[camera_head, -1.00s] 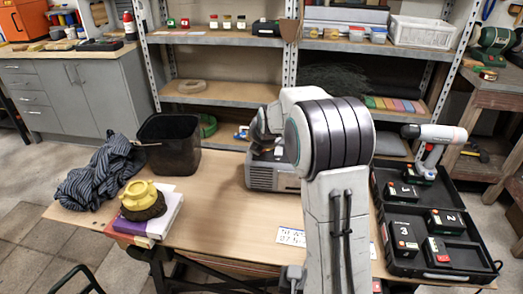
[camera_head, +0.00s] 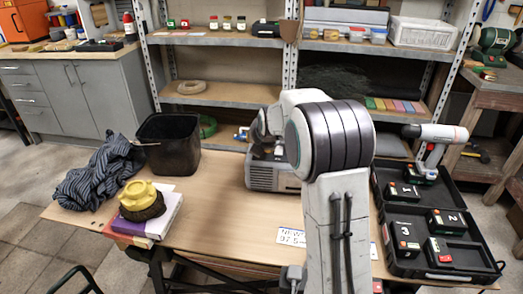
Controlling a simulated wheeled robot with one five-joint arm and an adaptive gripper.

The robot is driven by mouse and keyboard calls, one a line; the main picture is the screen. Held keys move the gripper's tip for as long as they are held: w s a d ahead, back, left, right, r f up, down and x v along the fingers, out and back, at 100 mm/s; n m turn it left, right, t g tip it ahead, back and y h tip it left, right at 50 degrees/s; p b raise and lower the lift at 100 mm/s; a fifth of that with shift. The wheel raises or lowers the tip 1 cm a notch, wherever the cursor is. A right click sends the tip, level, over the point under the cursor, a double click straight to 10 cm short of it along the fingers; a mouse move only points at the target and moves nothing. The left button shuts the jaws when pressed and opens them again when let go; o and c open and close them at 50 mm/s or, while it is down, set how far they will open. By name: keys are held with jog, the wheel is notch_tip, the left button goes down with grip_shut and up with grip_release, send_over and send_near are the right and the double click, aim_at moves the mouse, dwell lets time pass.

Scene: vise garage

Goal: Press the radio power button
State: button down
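The grey radio (camera_head: 263,175), a boxy set with a ribbed lower front, stands on the wooden workbench (camera_head: 215,215). Its right side is hidden behind my white arm. My gripper (camera_head: 262,148) is above the top of the radio, at the end of the arm. Only a small dark part of it shows, so its fingers cannot be made out. I cannot tell whether it touches the radio. The power button cannot be made out. A small white sign (camera_head: 290,236) with dark lettering lies in front of the radio, partly hidden by my arm.
A black bin (camera_head: 170,145), a striped cloth (camera_head: 98,175) and a yellow-topped object (camera_head: 140,200) on books are on the left of the bench. A black case (camera_head: 435,262) with numbered batteries and a drill (camera_head: 433,135) is on the right. The bench's front middle is clear.

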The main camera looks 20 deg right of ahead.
jog(key=shift+f+b, duration=0.5)
dwell(0.5)
dwell(0.4)
jog(key=shift+r+p, duration=0.6)
jog(key=shift+r, duration=0.3)
jog(key=shift+r+p, duration=1.85)
jog(key=shift+r, duration=0.7)
